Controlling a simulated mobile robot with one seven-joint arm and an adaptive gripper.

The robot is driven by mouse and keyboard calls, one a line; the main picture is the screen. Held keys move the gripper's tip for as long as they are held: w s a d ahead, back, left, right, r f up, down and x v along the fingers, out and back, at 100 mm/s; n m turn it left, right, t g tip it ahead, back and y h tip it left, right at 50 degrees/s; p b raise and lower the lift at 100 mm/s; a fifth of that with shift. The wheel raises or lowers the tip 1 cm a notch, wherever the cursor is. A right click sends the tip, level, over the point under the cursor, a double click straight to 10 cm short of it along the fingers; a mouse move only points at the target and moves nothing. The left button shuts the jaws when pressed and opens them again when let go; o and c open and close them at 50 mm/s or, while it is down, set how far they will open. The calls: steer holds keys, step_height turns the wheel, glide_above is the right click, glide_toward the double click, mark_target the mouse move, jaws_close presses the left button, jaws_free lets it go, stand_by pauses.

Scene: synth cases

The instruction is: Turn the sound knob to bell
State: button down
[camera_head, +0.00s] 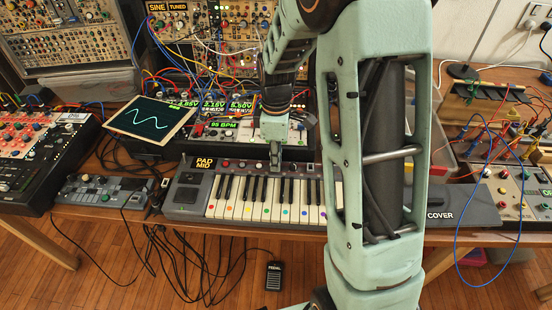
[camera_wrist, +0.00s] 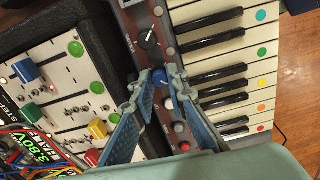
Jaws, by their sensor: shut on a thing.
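The keyboard (camera_head: 190,196) lies at the table's front edge, with a strip of small knobs and buttons above its keys. My gripper (camera_head: 275,160) points down at this strip. A display (camera_head: 204,163) at the keyboard's left reads PAD and MID. I cannot tell which knob is the sound knob.
A box with sliders (camera_wrist: 60,85) stands close beside the keyboard strip. Patch cables and synth modules (camera_head: 215,45) crowd behind. A tablet with a wave (camera_head: 150,117) is at left, a grey cover (camera_head: 460,207) at right. Cables hang below the table.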

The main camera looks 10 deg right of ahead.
steer(key=m, duration=0.4)
steer(key=shift+m, duration=0.3)
steer(key=m+p, duration=0.1)
steer(key=m, duration=0.3)
steer(key=shift+r, duration=0.1)
steer(key=m, duration=0.5)
steer(key=shift+p, duration=0.3)
steer(key=m+p, duration=0.1)
steer(key=m, duration=0.3)
steer(key=shift+m, duration=0.3)
steer(key=m+p, duration=0.2)
steer(key=m, duration=0.3)
steer(key=m+p, duration=0.2)
steer(key=m, duration=0.2)
steer(key=shift+r+m, duration=0.1)
steer(key=shift+m, duration=0.3)
steer(key=m+p, duration=0.2)
steer(key=m, duration=0.1)
steer(key=shift+m, duration=0.3)
steer(key=shift+m+p, duration=1.25)
steer(key=shift+m, duration=0.55)
